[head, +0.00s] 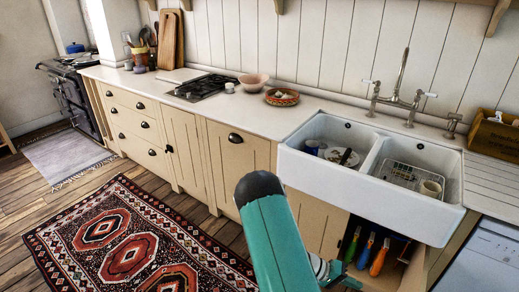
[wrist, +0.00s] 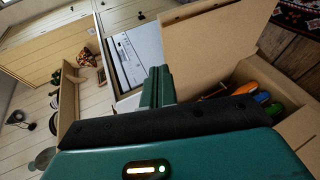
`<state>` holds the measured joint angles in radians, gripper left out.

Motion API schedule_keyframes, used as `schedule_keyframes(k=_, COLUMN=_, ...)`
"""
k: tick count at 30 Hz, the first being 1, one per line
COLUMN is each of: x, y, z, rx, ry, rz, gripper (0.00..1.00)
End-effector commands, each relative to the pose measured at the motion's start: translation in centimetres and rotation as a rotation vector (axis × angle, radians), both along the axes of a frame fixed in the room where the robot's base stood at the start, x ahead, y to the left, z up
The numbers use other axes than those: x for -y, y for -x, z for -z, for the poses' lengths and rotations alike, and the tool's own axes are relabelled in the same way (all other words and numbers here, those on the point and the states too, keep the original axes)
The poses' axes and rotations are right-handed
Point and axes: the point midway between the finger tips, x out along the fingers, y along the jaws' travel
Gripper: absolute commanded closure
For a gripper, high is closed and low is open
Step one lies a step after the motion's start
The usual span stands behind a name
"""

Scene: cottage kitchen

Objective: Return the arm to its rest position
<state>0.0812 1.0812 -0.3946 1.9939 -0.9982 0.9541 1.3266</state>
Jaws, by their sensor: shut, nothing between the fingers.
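My gripper (wrist: 160,84) shows in the wrist view with its two teal fingers together and nothing between them. In the head view my teal arm rises from the bottom centre, and part of my gripper (head: 326,268) shows low beside the open cupboard (head: 418,262) under the sink. Several tools with green, blue and orange handles stand in that cupboard; the orange handle (head: 379,257) is the clearest. In the wrist view the orange handle (wrist: 246,88) lies right of my fingers, apart from them. The rest of my gripper is hidden behind my arm in the head view.
A white double sink (head: 352,183) holding dishes juts out above the cupboard. A white dishwasher (head: 487,262) stands at the right. Closed cream cupboards (head: 237,158) line the left. A patterned rug (head: 125,240) lies on the open floor at the left.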

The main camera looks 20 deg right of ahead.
Motion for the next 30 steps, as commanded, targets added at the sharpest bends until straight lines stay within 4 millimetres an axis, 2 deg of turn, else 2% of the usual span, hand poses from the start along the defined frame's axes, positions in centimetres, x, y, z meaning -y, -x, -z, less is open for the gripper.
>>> schedule_keyframes(k=1, x=-0.9, y=-1.0, z=-1.3, rx=0.033, ry=-0.032, rz=0.009, gripper=1.00)
schedule_keyframes(k=6, x=-4.2, y=-3.4, z=-5.2, rx=0.118, ry=-0.155, rz=0.023, gripper=1.00)
schedule_keyframes(k=15, x=-10.4, y=-6.4, z=-12.4, rx=0.272, ry=-0.382, rz=-0.019, gripper=1.00)
schedule_keyframes(k=22, x=-15.2, y=-7.5, z=-18.2, rx=0.388, ry=-0.552, rz=-0.107, gripper=1.00)
schedule_keyframes(k=30, x=-20.8, y=-7.3, z=-24.9, rx=0.520, ry=-0.732, rz=-0.270, gripper=1.00)
